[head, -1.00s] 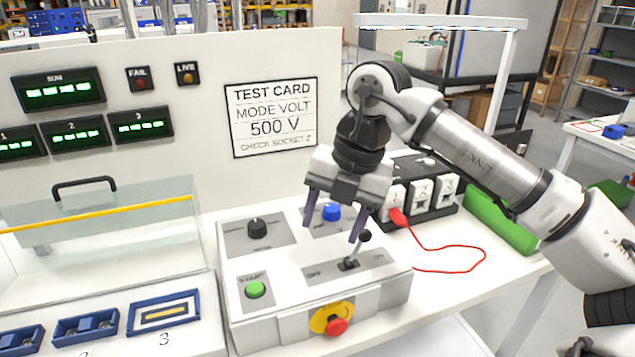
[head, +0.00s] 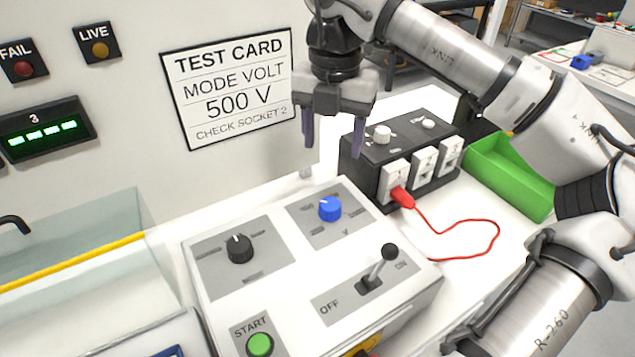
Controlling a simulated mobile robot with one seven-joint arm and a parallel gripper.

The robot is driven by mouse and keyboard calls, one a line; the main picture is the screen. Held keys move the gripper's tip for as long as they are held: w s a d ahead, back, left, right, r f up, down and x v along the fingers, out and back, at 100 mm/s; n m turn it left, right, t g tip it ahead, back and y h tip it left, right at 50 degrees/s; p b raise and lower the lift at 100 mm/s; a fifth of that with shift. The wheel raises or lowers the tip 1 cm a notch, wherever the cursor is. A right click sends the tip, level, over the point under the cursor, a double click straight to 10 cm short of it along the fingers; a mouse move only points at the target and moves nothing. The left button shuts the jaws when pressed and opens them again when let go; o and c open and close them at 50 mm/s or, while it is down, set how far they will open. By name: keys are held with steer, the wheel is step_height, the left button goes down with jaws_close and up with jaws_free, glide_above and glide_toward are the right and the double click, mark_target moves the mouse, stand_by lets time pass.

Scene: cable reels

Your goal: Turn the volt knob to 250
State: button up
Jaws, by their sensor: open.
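The blue volt knob (head: 329,209) sits on the right plate of the white control box (head: 210,314). The markings around it are too small to read, so its setting cannot be told. My gripper (head: 332,152) is open and empty, with its two dark fingers pointing down. In the picture it shows above the blue knob and apart from it. A black knob (head: 239,249) is on the plate to the left. The test card (head: 233,86) on the panel reads mode volt, 500 V, check socket 2.
A black-handled lever switch (head: 388,253) marked OFF and ON stands in front of the blue knob. A green start button (head: 260,344) is at the near left. A black socket box (head: 360,161) with a red plug (head: 402,197) and cable, and a green bin (head: 514,178), stand to the right.

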mark_target(330, 204)
step_height(330, 204, down, 14)
steer(key=p, duration=0.3)
steer(key=shift+r, duration=0.1)
steer(key=c, duration=1)
steer(key=shift+b, duration=0.35)
